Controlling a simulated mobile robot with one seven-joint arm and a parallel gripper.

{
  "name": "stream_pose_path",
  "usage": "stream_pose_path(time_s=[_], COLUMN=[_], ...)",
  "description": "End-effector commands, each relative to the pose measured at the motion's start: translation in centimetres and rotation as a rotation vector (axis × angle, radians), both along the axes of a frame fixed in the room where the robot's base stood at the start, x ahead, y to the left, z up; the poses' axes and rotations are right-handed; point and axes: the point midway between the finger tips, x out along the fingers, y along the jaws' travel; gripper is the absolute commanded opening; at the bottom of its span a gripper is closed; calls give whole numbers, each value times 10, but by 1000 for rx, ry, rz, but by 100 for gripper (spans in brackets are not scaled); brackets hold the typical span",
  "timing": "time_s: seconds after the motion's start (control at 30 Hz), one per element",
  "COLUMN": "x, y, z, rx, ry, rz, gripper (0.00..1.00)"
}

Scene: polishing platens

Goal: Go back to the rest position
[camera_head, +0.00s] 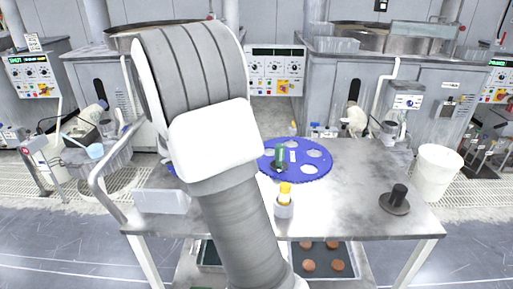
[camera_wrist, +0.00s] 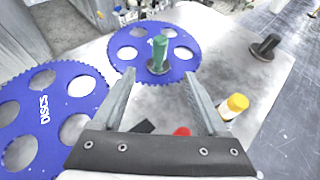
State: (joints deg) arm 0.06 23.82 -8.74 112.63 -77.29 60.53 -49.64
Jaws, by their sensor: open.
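My gripper (camera_wrist: 158,98) shows in the wrist view with its two fingers spread apart and nothing between them. It hangs above the grey metal table (camera_head: 345,165). In the head view my arm covers the left middle of the table and hides the gripper. Beyond the fingertips stands a green-topped piece (camera_wrist: 159,52) on a blue toothed disc (camera_wrist: 183,63); the green piece also shows in the head view (camera_head: 280,156). A yellow-capped bottle (camera_wrist: 235,104) stands to the right of the right finger; it also shows in the head view (camera_head: 284,200).
A second blue disc (camera_wrist: 68,102) lies at left in the wrist view. A black knobbed piece (camera_head: 397,199) stands on the table's right. A clear bin (camera_head: 162,201) sits at the left edge. A white bucket (camera_head: 436,171) stands beyond the right edge. Brown discs (camera_head: 309,265) lie on a lower shelf.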

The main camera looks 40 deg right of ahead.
Motion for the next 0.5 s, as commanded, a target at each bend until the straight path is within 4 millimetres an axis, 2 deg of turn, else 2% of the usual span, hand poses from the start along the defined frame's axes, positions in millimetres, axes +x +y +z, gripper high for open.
stream_pose_path(time_s=[0.1,0.37,0.5], x=[-1,-3,-20], y=[7,10,19], z=[3,5,14], rx=[1,9,80], ry=[1,-11,-107], rz=[0,-8,-70], gripper=[76,76,76])
